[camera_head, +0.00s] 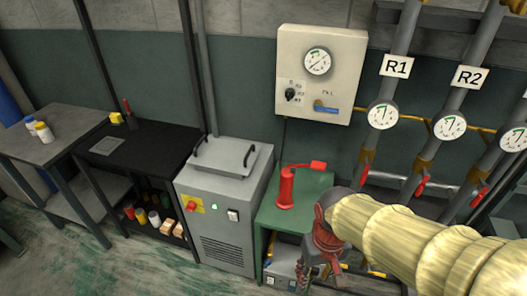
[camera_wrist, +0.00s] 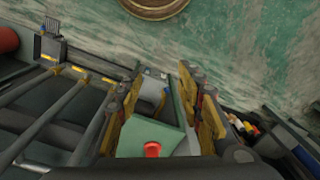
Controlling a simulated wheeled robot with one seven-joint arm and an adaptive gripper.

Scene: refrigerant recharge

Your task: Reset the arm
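My arm, in a pale yellow ribbed cover, reaches in from the lower right of the head view. My gripper (camera_head: 318,268) hangs at its end in front of the green table, pointing down, and it also shows in the wrist view (camera_wrist: 162,82). There its two fingers stand apart with nothing held between them. A red canister (camera_head: 286,188) stands on the green table (camera_head: 312,184), to the left of and behind my gripper; its red top shows in the wrist view (camera_wrist: 152,149).
A grey machine (camera_head: 228,215) with two handles stands left of the green table. A control panel (camera_head: 336,105) and pipes with gauges (camera_head: 382,115) and red valves line the wall. A black shelf unit (camera_head: 140,146) and grey table (camera_head: 60,143) stand left. The front floor looks clear.

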